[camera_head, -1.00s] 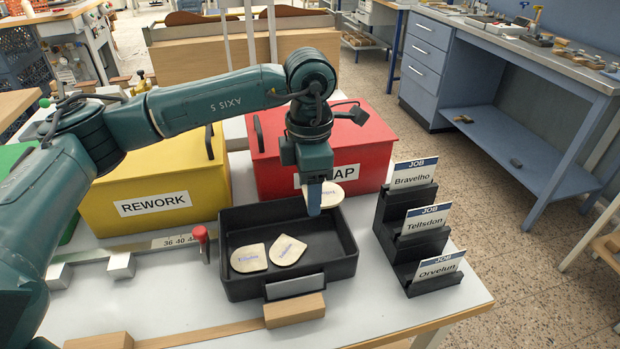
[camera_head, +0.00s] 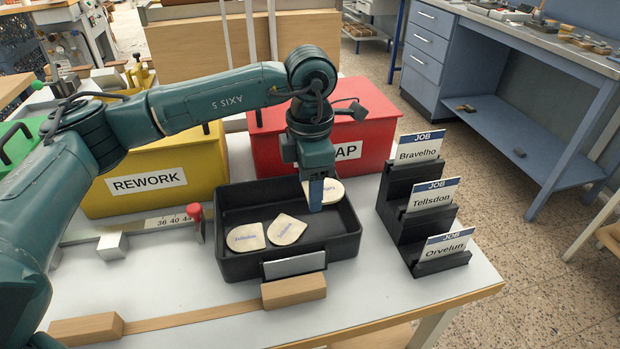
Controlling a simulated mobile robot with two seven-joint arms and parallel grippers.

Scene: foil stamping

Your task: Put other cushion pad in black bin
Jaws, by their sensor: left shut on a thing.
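My left gripper (camera_head: 316,196) is shut on a pale cushion pad (camera_head: 330,190) with small blue lettering. It holds the pad over the back right part of the black bin (camera_head: 236,266). The gripper hides part of this pad. Two more pale pads lie flat on the bin's floor, one at the left (camera_head: 246,237) and one beside it (camera_head: 287,229). I cannot tell whether the held pad touches the bin. My right gripper is not in view.
A yellow REWORK box (camera_head: 150,183) and a red box (camera_head: 375,140) stand behind the bin. A black stepped stand (camera_head: 398,205) with job cards is to the right. A wooden block (camera_head: 294,290) lies in front. A red-topped peg (camera_head: 195,212) is at the bin's left.

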